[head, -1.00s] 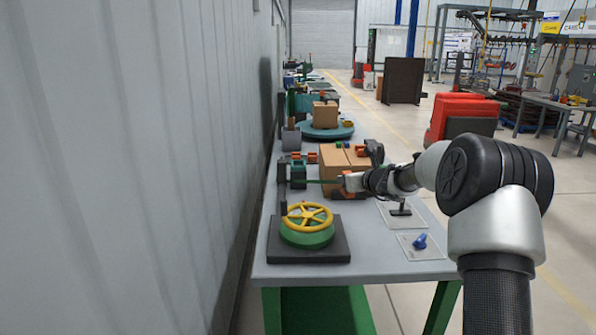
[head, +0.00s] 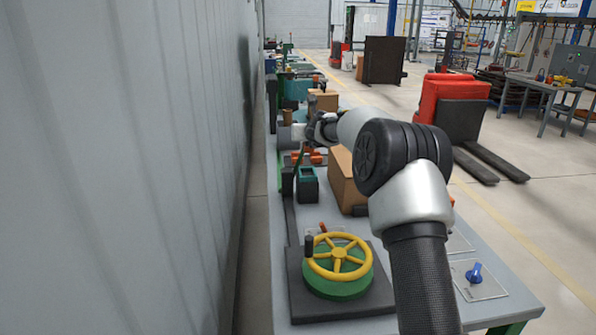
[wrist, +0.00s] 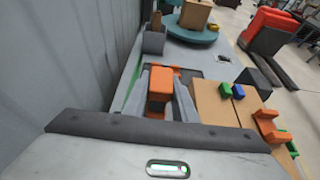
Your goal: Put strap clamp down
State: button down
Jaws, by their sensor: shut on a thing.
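My gripper (wrist: 165,100) is shut on an orange block-like piece, which I take to be the strap clamp (wrist: 160,84). It shows between the two grey fingers in the wrist view, above the bench; whether it touches anything below cannot be told. In the head view my gripper (head: 298,136) is over the left side of the bench, close to the wall. A thin green strip slants down just below it there. My arm and the fingers hide part of the clamp.
A cardboard box (head: 342,180) stands right of my gripper, with orange, green and blue pieces on top in the wrist view. A yellow handwheel (head: 338,257) is at the bench's near end. A grey bin (wrist: 153,42) and a teal turntable (wrist: 190,31) lie beyond. The wall (head: 200,180) borders the left.

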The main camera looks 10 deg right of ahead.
jog(key=shift+w+f, duration=0.1)
jog(key=shift+w, duration=0.15)
notch_tip(320, 180, down, 10)
jog(key=b, duration=0.7)
jog(key=shift+r, duration=0.2)
jog(key=shift+f, duration=0.15)
jog(key=c, duration=1.5)
grip_release()
jog(key=shift+o, duration=0.2)
jog(key=shift+a, duration=0.1)
